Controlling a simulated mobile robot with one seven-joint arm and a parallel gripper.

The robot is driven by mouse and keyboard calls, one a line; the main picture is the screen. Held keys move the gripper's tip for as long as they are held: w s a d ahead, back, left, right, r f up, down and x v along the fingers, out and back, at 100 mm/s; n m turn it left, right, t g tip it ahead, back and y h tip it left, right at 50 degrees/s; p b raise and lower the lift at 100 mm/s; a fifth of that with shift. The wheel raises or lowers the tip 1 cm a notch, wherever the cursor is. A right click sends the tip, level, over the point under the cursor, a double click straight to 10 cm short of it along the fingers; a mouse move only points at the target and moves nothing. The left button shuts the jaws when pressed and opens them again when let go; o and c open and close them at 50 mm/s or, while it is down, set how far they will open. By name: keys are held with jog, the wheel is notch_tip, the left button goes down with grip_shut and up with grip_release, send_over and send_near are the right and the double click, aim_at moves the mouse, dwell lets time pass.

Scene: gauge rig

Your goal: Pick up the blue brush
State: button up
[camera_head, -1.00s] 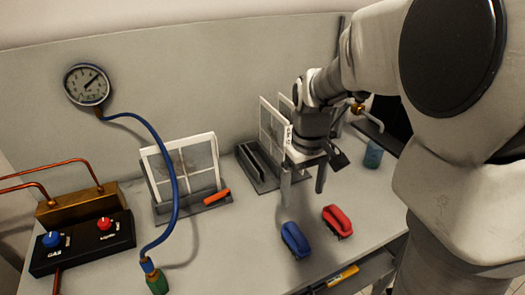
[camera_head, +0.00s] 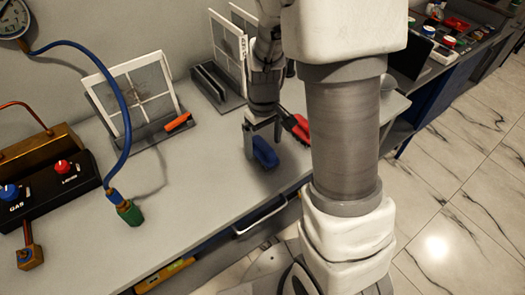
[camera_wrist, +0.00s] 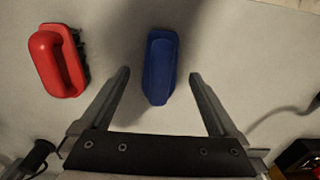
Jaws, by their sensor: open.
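The blue brush (camera_head: 264,153) lies on the grey table near its front edge. My gripper (camera_head: 262,140) is open just above and beside it in the head view. In the wrist view the blue brush (camera_wrist: 160,67) lies lengthwise between and slightly beyond the open fingers (camera_wrist: 158,75), with a gap on each side. The jaws hold nothing. A red brush (camera_head: 297,127) lies beside it, partly hidden behind my arm in the head view. The red brush is whole in the wrist view (camera_wrist: 58,61), to the left of my left finger.
Framed panels stand in holders (camera_head: 180,130) at the back of the table, one with an orange object (camera_head: 178,122). A blue hose (camera_head: 124,130) ends at a green fitting (camera_head: 130,212). A black box with knobs (camera_head: 45,187) stands at left. The table between is clear.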

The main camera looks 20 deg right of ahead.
notch_tip(320, 180, down, 2)
jog(key=shift+f, duration=0.1)
jog(key=shift+c, duration=0.2)
grip_shut()
dwell(0.3)
notch_tip(320, 180, up, 5)
jog(key=shift+d+p, duration=0.15)
jog(key=shift+p, duration=0.3)
jog(key=s+d+r, duration=0.6)
jog(key=d, duration=0.3)
jog(key=shift+s+d+p, duration=0.15)
jog(key=shift+s+p, duration=0.2)
jog(key=shift+p, duration=0.05)
jog(key=shift+r, duration=0.1)
